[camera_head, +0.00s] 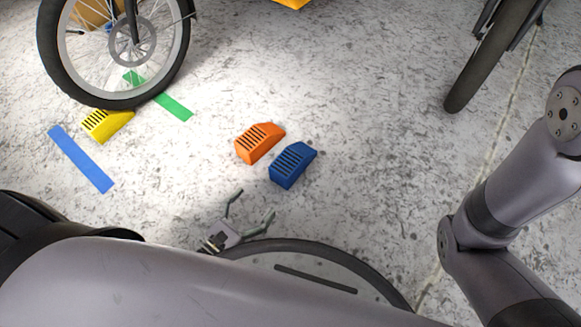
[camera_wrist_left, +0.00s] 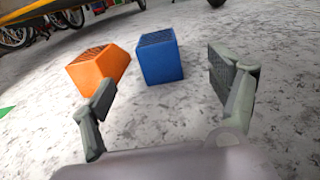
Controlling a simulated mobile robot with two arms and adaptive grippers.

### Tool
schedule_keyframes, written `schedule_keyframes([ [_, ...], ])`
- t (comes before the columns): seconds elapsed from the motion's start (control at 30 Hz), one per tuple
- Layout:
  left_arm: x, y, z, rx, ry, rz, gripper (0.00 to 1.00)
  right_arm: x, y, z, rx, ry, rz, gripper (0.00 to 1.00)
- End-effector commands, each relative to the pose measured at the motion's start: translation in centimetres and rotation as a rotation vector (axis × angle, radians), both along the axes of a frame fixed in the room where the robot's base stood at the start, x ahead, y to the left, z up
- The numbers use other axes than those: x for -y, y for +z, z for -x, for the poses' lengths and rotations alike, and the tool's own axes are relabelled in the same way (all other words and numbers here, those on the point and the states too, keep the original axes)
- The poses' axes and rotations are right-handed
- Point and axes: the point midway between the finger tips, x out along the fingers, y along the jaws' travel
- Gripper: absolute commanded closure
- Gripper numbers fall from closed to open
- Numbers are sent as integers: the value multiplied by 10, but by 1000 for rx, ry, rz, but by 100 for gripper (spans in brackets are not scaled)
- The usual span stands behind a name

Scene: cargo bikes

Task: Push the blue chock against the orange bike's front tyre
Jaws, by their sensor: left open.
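The blue chock (camera_head: 292,165) lies on the concrete floor, just right of the orange chock (camera_head: 260,143). My left gripper (camera_head: 253,206) is open and empty, low over the floor on the near side of both chocks. In the left wrist view the blue chock (camera_wrist_left: 160,57) stands ahead between the open fingers, apart from them; the orange chock (camera_wrist_left: 98,70) is beyond the left finger. A bike's front wheel with a black tyre (camera_head: 65,85) stands at upper left in the head view; its frame colour is cut off. My right gripper is out of view.
A yellow chock (camera_head: 107,124) sits by that wheel's tyre, near blue tape (camera_head: 80,159) and green tape (camera_head: 173,106). Another tyre (camera_head: 487,60) stands at upper right. The floor between the chocks and that tyre is clear. An orange part (camera_head: 292,3) shows at the top edge.

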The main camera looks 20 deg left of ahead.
Motion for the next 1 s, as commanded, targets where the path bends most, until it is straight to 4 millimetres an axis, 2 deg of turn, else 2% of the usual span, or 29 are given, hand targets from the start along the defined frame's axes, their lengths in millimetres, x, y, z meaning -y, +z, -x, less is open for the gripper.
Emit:
schedule_keyframes([
  [0.4, 29, -2, -84, 7, 1, 5, 18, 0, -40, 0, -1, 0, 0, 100],
  [0.53, 35, -1, -101, 4, 0, 4, 18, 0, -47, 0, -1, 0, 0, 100],
  [0.73, 38, -1, -112, 3, 0, 2, 18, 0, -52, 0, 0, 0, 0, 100],
  [1.0, 43, -7, -147, 6, 0, 4, 18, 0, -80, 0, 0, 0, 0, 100],
])
